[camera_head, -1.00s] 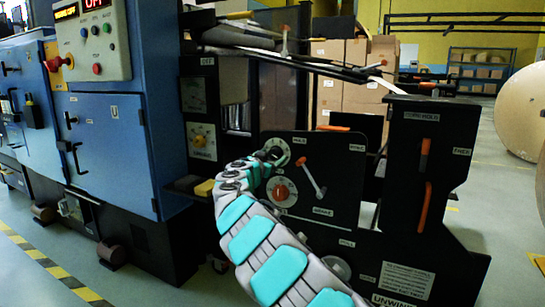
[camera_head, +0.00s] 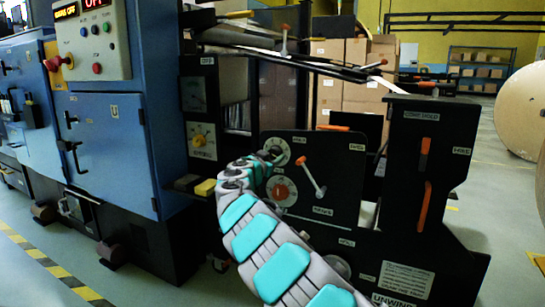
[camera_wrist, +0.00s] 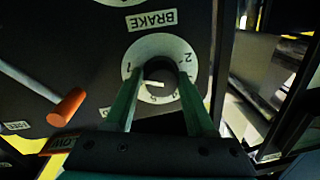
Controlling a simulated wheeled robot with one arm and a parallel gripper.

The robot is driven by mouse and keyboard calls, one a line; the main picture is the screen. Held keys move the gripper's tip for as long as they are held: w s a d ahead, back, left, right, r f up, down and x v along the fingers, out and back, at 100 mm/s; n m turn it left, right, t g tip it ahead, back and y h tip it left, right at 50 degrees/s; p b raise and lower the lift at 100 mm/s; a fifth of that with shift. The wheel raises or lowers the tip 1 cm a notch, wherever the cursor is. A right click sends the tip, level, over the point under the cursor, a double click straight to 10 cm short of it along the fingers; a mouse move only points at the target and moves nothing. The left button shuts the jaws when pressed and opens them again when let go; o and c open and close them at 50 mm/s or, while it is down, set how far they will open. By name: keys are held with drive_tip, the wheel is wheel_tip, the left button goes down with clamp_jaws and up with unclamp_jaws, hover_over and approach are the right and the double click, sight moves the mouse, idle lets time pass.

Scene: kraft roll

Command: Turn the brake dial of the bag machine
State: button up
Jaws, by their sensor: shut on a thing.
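The brake dial (camera_wrist: 172,48) is a white numbered disc with a black knob (camera_wrist: 160,70) at its centre, on a dark panel. A BRAKE label (camera_wrist: 151,20) sits beside it in the wrist view. My gripper (camera_wrist: 160,82) has its two green fingers on either side of the knob and is shut on it. A short pale mark shows on the knob. In the head view, the dial's white rim (camera_head: 284,146) shows behind my gripper (camera_head: 272,158); the knob is mostly hidden there.
A second white dial with a red knob (camera_head: 281,190) sits just below, close to my arm. An orange-tipped lever (camera_head: 313,177) stands to its right; an orange handle (camera_wrist: 67,107) shows in the wrist view. The blue cabinet (camera_head: 115,140) stands left. Open floor lies at right.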

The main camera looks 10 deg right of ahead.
drive_tip(key=shift+a, duration=0.1)
clamp_jaws()
